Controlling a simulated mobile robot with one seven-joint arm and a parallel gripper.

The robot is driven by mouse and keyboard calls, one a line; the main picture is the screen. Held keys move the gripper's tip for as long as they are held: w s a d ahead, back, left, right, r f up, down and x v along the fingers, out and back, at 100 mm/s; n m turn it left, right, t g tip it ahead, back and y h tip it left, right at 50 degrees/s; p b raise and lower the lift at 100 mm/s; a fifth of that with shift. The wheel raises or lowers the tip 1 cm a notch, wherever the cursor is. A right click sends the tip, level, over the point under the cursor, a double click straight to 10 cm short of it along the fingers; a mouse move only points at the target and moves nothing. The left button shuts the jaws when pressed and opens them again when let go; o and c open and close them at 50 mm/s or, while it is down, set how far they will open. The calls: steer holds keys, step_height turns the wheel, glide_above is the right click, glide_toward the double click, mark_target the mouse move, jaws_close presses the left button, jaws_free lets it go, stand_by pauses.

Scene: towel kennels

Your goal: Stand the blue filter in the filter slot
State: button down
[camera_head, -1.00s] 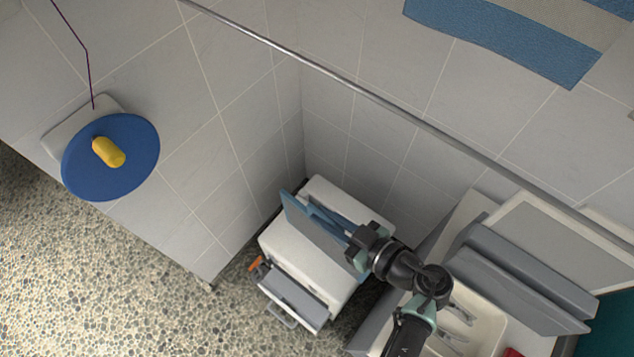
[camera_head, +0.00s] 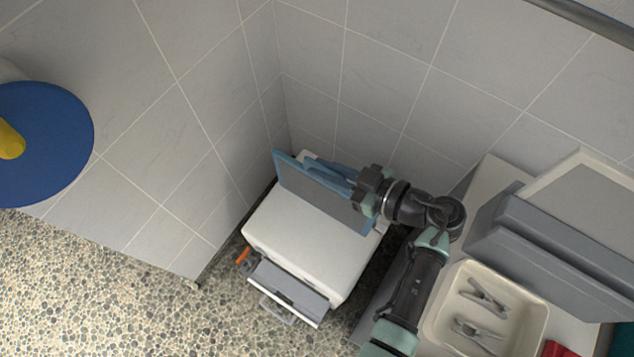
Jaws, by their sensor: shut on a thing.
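The blue filter (camera_head: 322,194) is a thin flat panel with a blue edge and a grey face. It is held on edge, tilted, over the back part of a white boxy unit (camera_head: 305,238). My gripper (camera_head: 357,186) comes in from the right and is shut on the filter near its right part. The fingertips are partly hidden, with blue parts behind the panel. I cannot make out the filter slot, nor whether the filter's lower edge touches the unit.
A drawer (camera_head: 287,292) with a handle sticks out at the unit's front. Tiled walls stand close behind and left. A counter at right holds a cream tray (camera_head: 438,330) with metal clips and a grey stepped block (camera_head: 550,250). A blue disc (camera_head: 60,140) is at far left.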

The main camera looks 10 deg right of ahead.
steer(key=w+d+f+b, duration=0.2)
steer(key=w+d+b, duration=0.2)
steer(key=shift+d+f, duration=0.15)
steer(key=shift+f, duration=0.05)
steer(key=shift+r, duration=0.15)
stand_by(0.7)
steer(key=shift+f, duration=0.25)
stand_by(0.4)
steer(key=shift+f+b, duration=0.55)
steer(key=shift+f, duration=0.9)
steer(key=shift+f+b, duration=0.5)
steer(key=shift+f, duration=0.5)
